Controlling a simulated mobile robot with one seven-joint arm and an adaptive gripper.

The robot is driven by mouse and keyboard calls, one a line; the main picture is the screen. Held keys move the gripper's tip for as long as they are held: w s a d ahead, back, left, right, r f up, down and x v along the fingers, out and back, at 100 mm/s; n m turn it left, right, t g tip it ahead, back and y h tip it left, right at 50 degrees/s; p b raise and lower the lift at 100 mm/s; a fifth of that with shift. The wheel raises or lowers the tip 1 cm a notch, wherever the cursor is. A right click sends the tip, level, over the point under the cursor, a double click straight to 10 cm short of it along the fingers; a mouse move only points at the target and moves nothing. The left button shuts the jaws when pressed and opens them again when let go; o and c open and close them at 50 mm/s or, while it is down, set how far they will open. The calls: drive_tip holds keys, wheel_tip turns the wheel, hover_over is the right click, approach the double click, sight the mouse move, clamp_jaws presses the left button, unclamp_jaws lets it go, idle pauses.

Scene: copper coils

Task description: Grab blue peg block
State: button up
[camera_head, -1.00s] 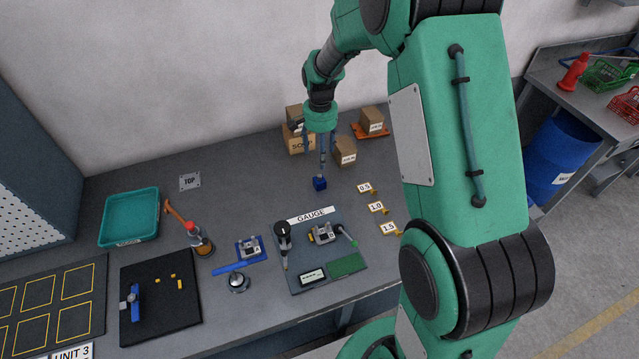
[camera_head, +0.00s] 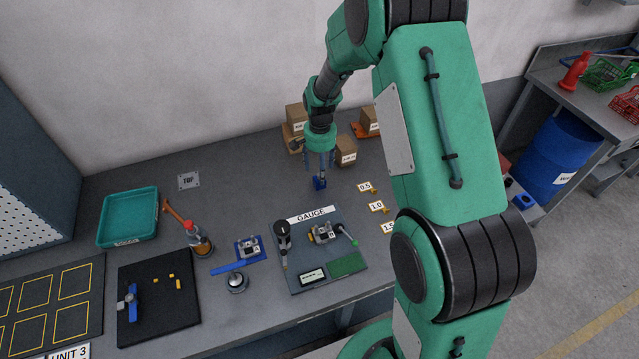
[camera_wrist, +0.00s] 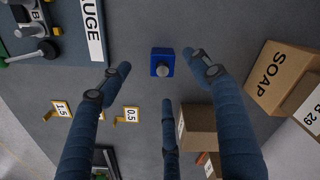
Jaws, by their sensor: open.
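The blue peg block (camera_head: 320,183) stands on the grey table, behind the gauge mat and left of the cardboard boxes. In the wrist view the blue peg block (camera_wrist: 162,62) shows a round grey peg on its top. My gripper (camera_head: 320,166) is above the block, pointing down. In the wrist view my gripper (camera_wrist: 158,80) has its blue fingers spread apart, with the block seen beyond and between the tips. Nothing is held. I cannot tell the exact height of the tips above the block.
Cardboard boxes (camera_head: 346,150) stand close to the right and behind; one SOAP box (camera_wrist: 283,78) is near a finger in the wrist view. Number tags (camera_head: 365,187) stand to the right. The gauge mat (camera_head: 300,268) lies in front. The table left of the block is clear.

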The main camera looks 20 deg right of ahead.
drive_tip(key=shift+f, duration=0.15)
drive_tip(key=shift+w+a+f+b, duration=0.1)
drive_tip(key=shift+f+b, duration=0.2)
drive_tip(key=shift+f, duration=0.95)
drive_tip(key=shift+w+f+b, duration=0.1)
drive_tip(key=shift+f+b, duration=0.15)
drive_tip(key=shift+f, duration=1)
clamp_jaws()
